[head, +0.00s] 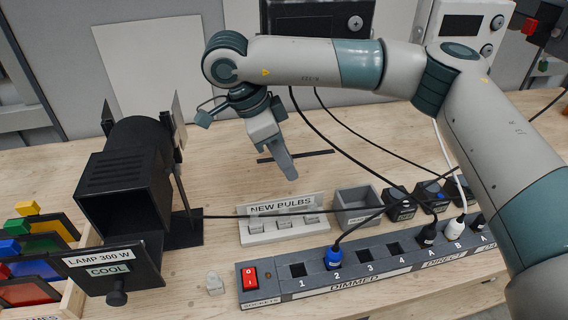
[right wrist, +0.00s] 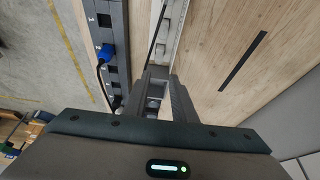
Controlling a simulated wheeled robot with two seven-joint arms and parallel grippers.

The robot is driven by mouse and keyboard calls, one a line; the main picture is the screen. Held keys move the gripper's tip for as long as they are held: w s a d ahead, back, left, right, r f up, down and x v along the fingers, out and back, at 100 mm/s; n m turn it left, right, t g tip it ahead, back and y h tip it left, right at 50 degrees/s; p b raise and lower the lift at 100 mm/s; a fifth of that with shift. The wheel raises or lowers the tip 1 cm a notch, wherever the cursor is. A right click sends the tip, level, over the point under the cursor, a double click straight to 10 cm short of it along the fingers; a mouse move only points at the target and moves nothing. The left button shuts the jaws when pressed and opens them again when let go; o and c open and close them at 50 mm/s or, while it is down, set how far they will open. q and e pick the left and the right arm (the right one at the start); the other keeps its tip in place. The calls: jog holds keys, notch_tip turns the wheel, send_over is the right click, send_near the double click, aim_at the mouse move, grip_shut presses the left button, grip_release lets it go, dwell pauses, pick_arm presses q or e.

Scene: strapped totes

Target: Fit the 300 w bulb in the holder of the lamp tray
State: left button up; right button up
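The black lamp (head: 125,185) stands at left in the head view. Its front tray (head: 120,265), labelled "LAMP 300 W" and "COOL", has a knob; I cannot make out the holder. The "NEW BULBS" rack (head: 285,228) stands in the middle with several small pale pieces in it, their labels too small to read. A small clear, bulb-like piece (head: 215,284) sits on the bench by the lamp tray. My right gripper (head: 290,174) points down behind the rack, above the bench. In the right wrist view its fingers (right wrist: 163,82) look parted and empty. My left gripper is not in view.
A power strip (head: 360,263) with a red switch and several plugs runs along the front. A grey bin (head: 357,205) stands right of the rack, beside black adapters (head: 400,204). Coloured filters (head: 30,255) stand at far left. Cables cross the bench.

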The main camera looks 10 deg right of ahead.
aim_at(310, 203)
jog(key=p+x, duration=0.5)
jog(key=x, duration=1.2)
jog(key=shift+f, duration=0.2)
jog(key=shift+c, duration=0.7)
grip_shut()
jog(key=shift+c, duration=1.1)
grip_release()
grip_shut()
jog(key=shift+r, duration=0.1)
